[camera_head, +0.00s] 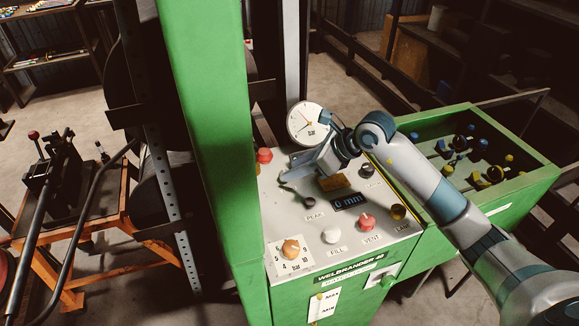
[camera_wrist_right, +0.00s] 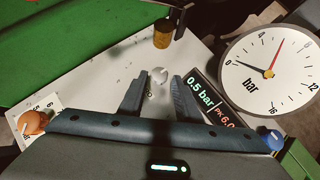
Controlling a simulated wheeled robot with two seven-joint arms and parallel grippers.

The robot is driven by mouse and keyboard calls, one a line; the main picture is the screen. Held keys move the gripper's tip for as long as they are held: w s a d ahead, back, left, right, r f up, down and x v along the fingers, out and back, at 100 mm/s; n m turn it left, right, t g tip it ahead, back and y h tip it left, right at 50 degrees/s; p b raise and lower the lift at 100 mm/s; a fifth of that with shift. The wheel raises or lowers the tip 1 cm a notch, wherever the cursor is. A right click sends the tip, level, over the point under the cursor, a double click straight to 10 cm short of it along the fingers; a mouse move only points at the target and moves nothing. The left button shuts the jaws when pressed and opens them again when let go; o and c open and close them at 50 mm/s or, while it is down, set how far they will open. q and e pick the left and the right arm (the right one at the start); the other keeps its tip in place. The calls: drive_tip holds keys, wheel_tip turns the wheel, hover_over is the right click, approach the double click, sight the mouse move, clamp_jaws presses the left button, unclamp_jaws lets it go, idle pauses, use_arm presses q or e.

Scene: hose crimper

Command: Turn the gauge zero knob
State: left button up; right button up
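The round white gauge (camera_head: 308,123) stands at the back of the crimper's panel and fills the right of the wrist view (camera_wrist_right: 268,72). Its red needle points up. A blue knob (camera_wrist_right: 272,138) sits at the gauge's lower rim in the wrist view; no label is readable on it. My right gripper (camera_head: 296,188) is over the panel, in front of the gauge. Its fingers (camera_wrist_right: 160,95) are apart with nothing held. A small silver knob (camera_wrist_right: 159,75) shows beyond the gap between them. The blue knob is outside the fingers, to their right. My left gripper is not in view.
A green post (camera_head: 205,110) stands left. A green bin (camera_head: 530,180) of fittings is right.

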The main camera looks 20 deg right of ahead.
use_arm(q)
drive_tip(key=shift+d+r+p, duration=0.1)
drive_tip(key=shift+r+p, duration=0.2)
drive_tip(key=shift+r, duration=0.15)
use_arm(e)
drive_tip(key=shift+x, duration=1.65)
drive_tip(key=shift+c, duration=0.4)
drive_tip(key=c, duration=0.7)
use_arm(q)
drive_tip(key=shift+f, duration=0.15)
